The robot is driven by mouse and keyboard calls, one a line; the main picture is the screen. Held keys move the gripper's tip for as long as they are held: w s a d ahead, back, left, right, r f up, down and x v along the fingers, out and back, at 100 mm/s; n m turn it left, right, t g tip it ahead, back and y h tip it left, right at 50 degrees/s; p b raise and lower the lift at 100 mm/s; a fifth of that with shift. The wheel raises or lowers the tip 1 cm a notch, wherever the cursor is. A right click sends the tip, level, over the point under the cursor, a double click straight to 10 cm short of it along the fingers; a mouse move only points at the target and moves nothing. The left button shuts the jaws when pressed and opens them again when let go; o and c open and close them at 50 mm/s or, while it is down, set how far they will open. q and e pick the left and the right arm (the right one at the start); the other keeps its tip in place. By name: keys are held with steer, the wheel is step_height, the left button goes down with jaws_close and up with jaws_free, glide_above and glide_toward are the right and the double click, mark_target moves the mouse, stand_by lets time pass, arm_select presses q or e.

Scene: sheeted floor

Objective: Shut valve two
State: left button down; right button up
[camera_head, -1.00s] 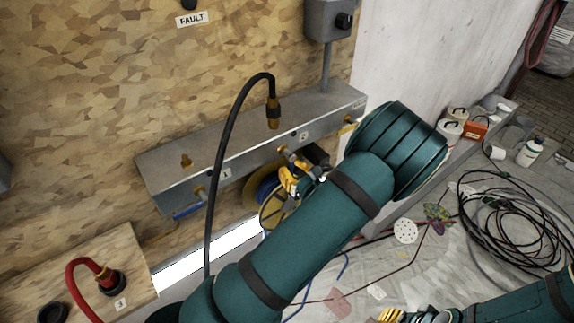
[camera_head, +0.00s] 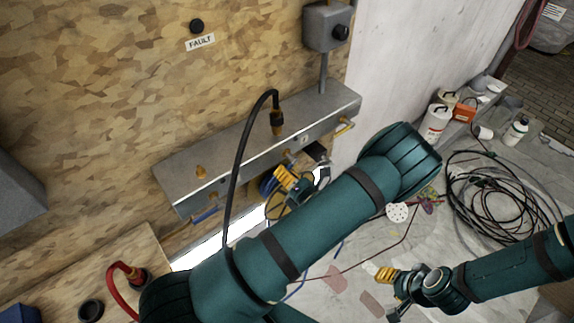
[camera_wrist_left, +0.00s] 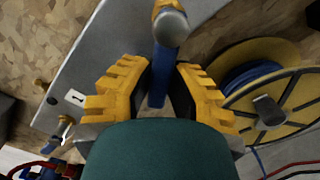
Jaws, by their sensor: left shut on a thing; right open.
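Valve two is the middle valve of the grey manifold (camera_head: 240,148), by the label 2 (camera_head: 303,140). In the left wrist view its blue lever (camera_wrist_left: 157,88) runs from a rounded grey end (camera_wrist_left: 171,28) down between my yellow fingers. My left gripper (camera_head: 287,184) is shut on this lever; it also shows in the left wrist view (camera_wrist_left: 160,92). In the head view the gripper and arm hide most of the lever. My right gripper (camera_head: 386,292) is open and empty above the floor, lower right.
A black hose (camera_head: 237,150) loops over the manifold. A yellow reel (camera_wrist_left: 268,82) is close right of my left gripper. Coiled cables (camera_head: 500,195) lie right.

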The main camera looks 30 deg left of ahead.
mark_target(273, 160)
arm_select(q)
steer(key=m+p, duration=0.1)
steer(key=r+m+p, duration=0.1)
steer(key=m+p, duration=0.1)
steer(key=shift+s+a+r+m, duration=0.2)
steer(key=shift+s+r+m, duration=0.15)
steer(key=shift+m, duration=0.05)
steer(key=shift+s+r+m+p, duration=0.1)
steer(key=shift+r+m+p, duration=0.2)
steer(key=shift+m+p, duration=0.45)
steer(key=shift+r+m+p, duration=0.3)
steer(key=shift+m+p, duration=0.1)
steer(key=shift+m, duration=0.65)
arm_select(e)
step_height(273, 160, up, 7)
steer(key=shift+s+d, duration=0.15)
arm_select(q)
steer(key=c, duration=0.9)
jaws_free()
steer(key=shift+d, duration=0.1)
steer(key=v, duration=1.1)
steer(key=shift+s+d, duration=0.2)
steer(key=shift+d, duration=0.15)
